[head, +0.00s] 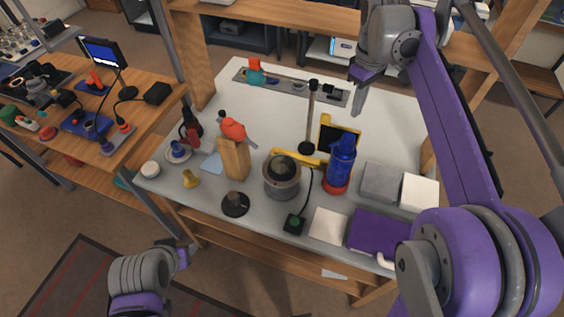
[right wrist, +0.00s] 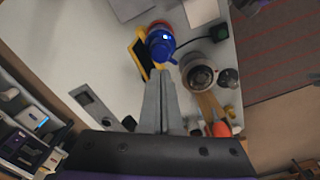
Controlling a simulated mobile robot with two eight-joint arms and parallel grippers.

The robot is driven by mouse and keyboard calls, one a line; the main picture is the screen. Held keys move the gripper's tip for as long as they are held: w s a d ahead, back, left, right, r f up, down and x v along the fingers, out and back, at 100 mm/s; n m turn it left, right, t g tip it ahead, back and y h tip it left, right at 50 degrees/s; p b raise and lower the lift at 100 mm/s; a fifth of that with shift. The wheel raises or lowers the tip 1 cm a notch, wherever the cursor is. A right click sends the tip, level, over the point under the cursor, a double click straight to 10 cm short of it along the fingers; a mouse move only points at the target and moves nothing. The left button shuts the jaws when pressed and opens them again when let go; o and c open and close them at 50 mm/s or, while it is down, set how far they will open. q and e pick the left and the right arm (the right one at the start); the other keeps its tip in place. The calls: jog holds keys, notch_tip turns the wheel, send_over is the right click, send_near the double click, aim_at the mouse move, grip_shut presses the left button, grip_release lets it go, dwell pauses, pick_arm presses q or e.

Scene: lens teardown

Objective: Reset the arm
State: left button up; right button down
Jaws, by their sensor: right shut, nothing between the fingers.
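My right arm reaches in from the right in the head view. Its gripper (head: 358,98) hangs over the back right of the white table (head: 225,105). In the right wrist view the two fingers (right wrist: 163,100) lie together, shut and empty, pointing towards the blue bottle-shaped item (right wrist: 160,45). My left gripper (head: 184,254) is low at the bottom left, off the table's front edge. Its fingers are too small and turned away to show whether they are open. The grey lens (head: 282,178) stands on the table, apart from both grippers.
The blue item (head: 341,160) stands on a red base beside a black stand (head: 311,115). A wooden block (head: 234,160) holds orange-handled tools. Grey and white boxes (head: 420,193) and a purple case (head: 377,232) fill the right front.

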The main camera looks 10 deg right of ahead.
jog(key=shift+s, duration=0.1)
dwell(0.6)
jog(key=s+a+f+m+t, duration=0.2)
jog(key=s+a+f, duration=0.3)
jog(key=s+f, duration=0.3)
jog(key=s+a+f+m+t, duration=0.3)
jog(key=s+a+f, duration=0.2)
jog(key=s+f, duration=0.4)
jog(key=s, duration=0.3)
jog(key=shift+a+f+m+t, duration=0.2)
jog(key=shift+f+m+t, duration=0.05)
jog(key=shift+m+t, duration=0.05)
dwell(0.8)
